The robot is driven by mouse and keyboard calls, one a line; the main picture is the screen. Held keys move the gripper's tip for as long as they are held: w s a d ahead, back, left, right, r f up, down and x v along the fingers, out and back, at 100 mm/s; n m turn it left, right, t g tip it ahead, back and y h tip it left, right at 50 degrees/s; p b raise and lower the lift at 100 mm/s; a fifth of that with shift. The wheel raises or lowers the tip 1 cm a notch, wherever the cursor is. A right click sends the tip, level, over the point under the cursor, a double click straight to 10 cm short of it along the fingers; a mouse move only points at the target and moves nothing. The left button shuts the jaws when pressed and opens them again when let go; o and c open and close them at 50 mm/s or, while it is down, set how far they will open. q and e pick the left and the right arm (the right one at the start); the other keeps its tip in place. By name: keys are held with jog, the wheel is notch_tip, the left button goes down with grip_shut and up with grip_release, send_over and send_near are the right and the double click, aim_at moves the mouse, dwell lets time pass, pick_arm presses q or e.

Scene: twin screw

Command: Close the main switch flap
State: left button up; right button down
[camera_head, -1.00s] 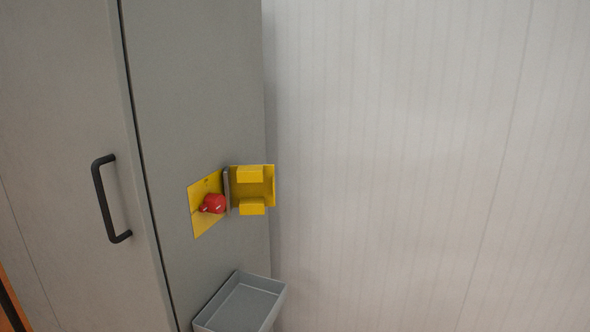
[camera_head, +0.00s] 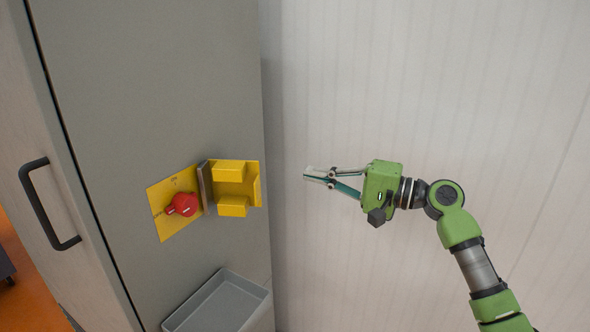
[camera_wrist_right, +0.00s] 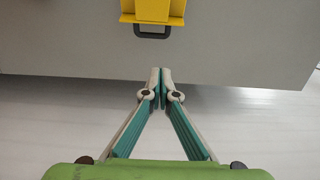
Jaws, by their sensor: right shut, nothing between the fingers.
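The main switch is a red knob (camera_head: 183,205) on a yellow plate (camera_head: 167,227) on the grey cabinet side. Its yellow flap (camera_head: 231,187) stands swung open to the right of the knob, on a grey hinge (camera_head: 205,187). My right gripper (camera_head: 307,174) points left, to the right of the flap and apart from it; its fingertips are together with nothing between them. In the right wrist view the closed fingertips (camera_wrist_right: 161,72) sit below a yellow part (camera_wrist_right: 152,10) with a dark loop (camera_wrist_right: 152,32), not touching it. My left gripper is not in view.
A grey open tray (camera_head: 222,302) is mounted below the switch. A black door handle (camera_head: 48,204) is on the cabinet at left. The pale wall (camera_head: 420,80) behind my right arm is bare, with free room around the arm.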

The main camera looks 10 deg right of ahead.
jog(key=a+p, duration=0.6)
jog(key=a, duration=0.3)
jog(key=shift+w+a+p, duration=0.35)
jog(key=shift+w, duration=0.05)
